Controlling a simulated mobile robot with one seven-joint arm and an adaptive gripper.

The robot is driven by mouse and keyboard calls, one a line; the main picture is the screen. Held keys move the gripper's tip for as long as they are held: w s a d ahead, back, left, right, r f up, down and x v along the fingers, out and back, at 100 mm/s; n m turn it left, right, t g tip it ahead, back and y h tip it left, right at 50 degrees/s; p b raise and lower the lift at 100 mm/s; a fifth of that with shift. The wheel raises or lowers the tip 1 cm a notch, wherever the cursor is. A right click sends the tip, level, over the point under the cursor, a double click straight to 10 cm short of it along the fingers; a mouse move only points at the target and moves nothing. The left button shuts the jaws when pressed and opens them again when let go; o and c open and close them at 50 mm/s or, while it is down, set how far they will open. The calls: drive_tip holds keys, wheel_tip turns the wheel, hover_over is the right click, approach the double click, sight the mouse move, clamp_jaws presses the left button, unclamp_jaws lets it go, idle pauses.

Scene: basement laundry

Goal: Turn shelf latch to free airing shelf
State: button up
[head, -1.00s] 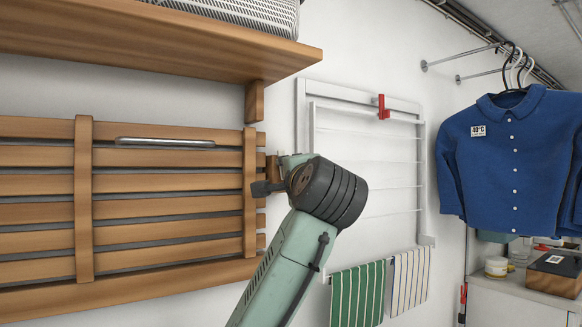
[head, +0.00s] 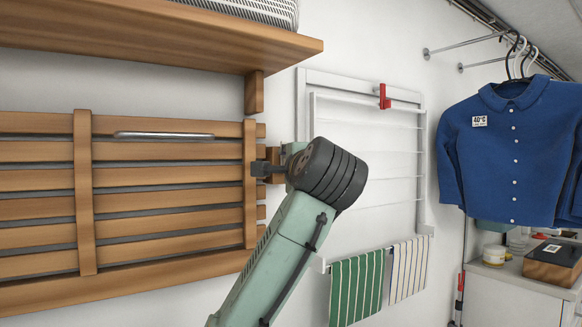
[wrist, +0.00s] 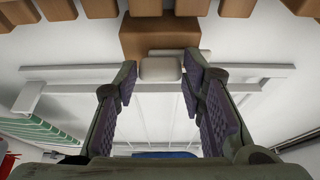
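The airing shelf (head: 165,214) is a wooden slatted panel, flat against the wall at the left of the head view. A grey metal bar (head: 165,136) runs along its top. At its right edge is a brown wooden block (head: 273,155); it also shows in the wrist view (wrist: 152,35). A small pale piece (wrist: 160,69), seemingly the latch, stands out before the block. My gripper (wrist: 160,76) is open around it, one fingertip close on each side. I cannot tell whether they touch it. In the head view, my wrist hides most of this spot.
A wooden wall shelf (head: 150,40) with a basket (head: 245,10) juts out above. A white drying rack (head: 370,165) with striped towels (head: 357,285) is on the wall right of my arm.

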drive_tip(key=o, duration=0.4)
drive_tip(key=shift+c, duration=0.2)
drive_tip(key=s+d, duration=0.2)
drive_tip(key=s, duration=0.9)
drive_tip(key=shift+s+d, duration=0.2)
drive_tip(key=shift+s, duration=0.2)
